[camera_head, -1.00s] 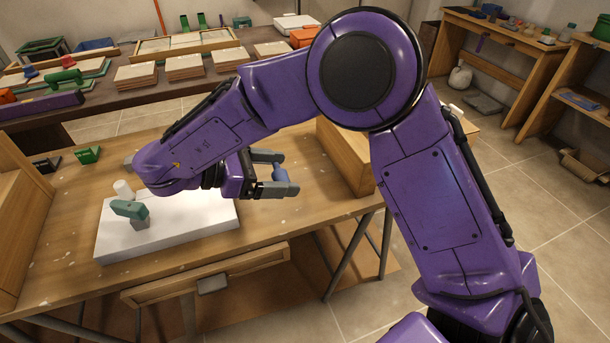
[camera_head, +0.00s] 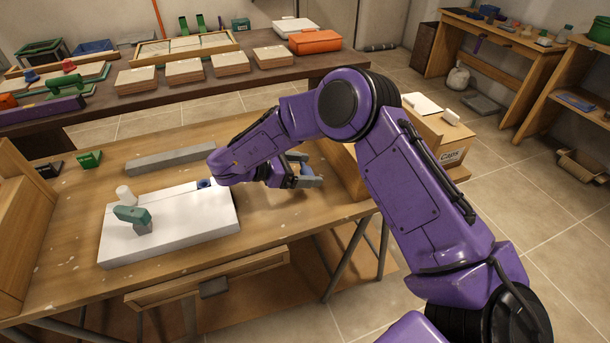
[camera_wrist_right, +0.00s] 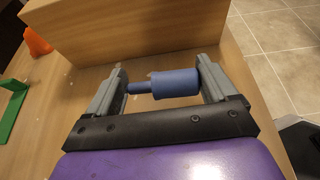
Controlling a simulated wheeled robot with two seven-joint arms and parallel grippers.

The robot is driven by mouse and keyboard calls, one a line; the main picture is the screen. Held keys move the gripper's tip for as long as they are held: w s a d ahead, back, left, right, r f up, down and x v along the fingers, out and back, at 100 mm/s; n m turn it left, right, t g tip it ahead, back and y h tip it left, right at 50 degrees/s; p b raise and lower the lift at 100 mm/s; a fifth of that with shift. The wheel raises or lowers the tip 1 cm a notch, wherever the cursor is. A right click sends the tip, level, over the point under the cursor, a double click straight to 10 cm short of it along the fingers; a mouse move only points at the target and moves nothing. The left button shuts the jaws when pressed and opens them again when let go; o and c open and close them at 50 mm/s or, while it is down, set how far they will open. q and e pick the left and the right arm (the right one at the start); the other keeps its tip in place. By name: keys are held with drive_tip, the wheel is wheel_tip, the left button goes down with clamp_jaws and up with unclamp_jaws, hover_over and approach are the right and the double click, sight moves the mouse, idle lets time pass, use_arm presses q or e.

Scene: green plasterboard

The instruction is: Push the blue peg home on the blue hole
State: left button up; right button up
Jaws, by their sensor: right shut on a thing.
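The blue peg (camera_wrist_right: 172,82) is a thick cylinder with a thinner end. My right gripper (camera_wrist_right: 160,84) is shut on it lengthwise, the thin end at the left finger and the thick end at the right finger. In the head view my right gripper (camera_head: 303,169) is right of the white board (camera_head: 185,238), apart from it. The blue ring of the hole (camera_head: 204,184) shows at the board's back edge, partly hidden by my right wrist. A green peg on a grey block (camera_head: 133,216) and a white cylinder (camera_head: 125,194) are at the board's left. My left gripper is not in view.
A grey bar (camera_head: 170,159) lies behind the board. A wooden box (camera_head: 345,172) stands close right of the gripper and fills the top of the wrist view. Green (camera_head: 89,159) and dark (camera_head: 50,169) brackets are at the back left. The bench front is mostly clear.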

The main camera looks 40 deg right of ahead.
wheel_tip(320, 180, down, 3)
drive_tip(key=shift+w+d+f, duration=0.1)
drive_tip(key=shift+d, duration=0.05)
drive_tip(key=shift+f+b, duration=0.2)
drive_tip(key=shift+b, duration=0.25)
drive_tip(key=o, duration=0.8)
drive_tip(key=shift+r+p, duration=0.25)
drive_tip(key=shift+p, duration=0.2)
drive_tip(key=v, duration=0.3)
drive_tip(key=b+v, duration=0.1)
drive_tip(key=v, duration=0.2)
drive_tip(key=b+v, duration=0.1)
drive_tip(key=v, duration=0.2)
drive_tip(key=shift+a+f, duration=0.1)
drive_tip(key=shift+a, duration=0.75)
